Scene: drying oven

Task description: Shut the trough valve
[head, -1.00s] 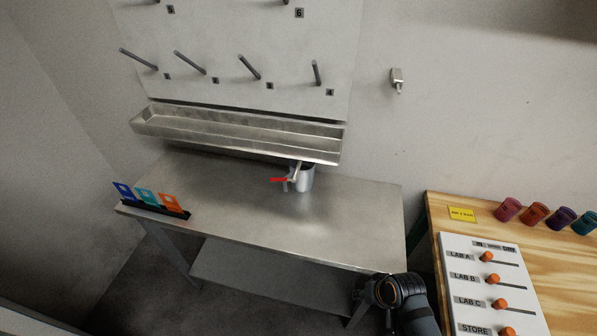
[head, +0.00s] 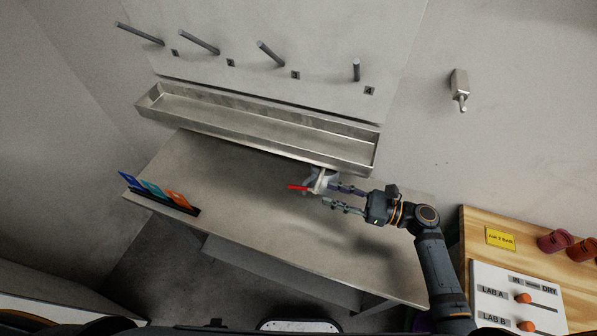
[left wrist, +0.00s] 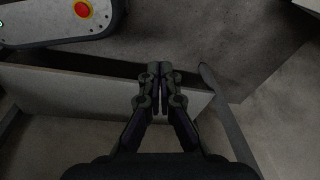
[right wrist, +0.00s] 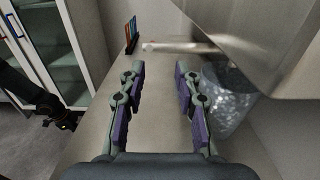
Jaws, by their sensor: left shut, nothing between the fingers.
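The trough (head: 250,128) is a long grey metal channel on the wall above a steel table. At its right end is the valve, with a red lever (head: 298,187) pointing left. My right gripper (head: 330,195) is open just right of the lever, fingers towards it. In the right wrist view a pale bar (right wrist: 180,47) at the trough lies beyond the open fingertips (right wrist: 160,72), with nothing between them. A metal cup (right wrist: 226,100) stands under the trough, mostly hidden in the head view. My left gripper (left wrist: 157,72) is shut and empty, away from the valve.
The steel table (head: 250,215) is mostly clear. A black rack (head: 165,203) with coloured cards is at its left end. Grey pegs (head: 198,41) stick out of the wall panel above the trough. A wooden bench (head: 476,238) with coloured cups stands at right.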

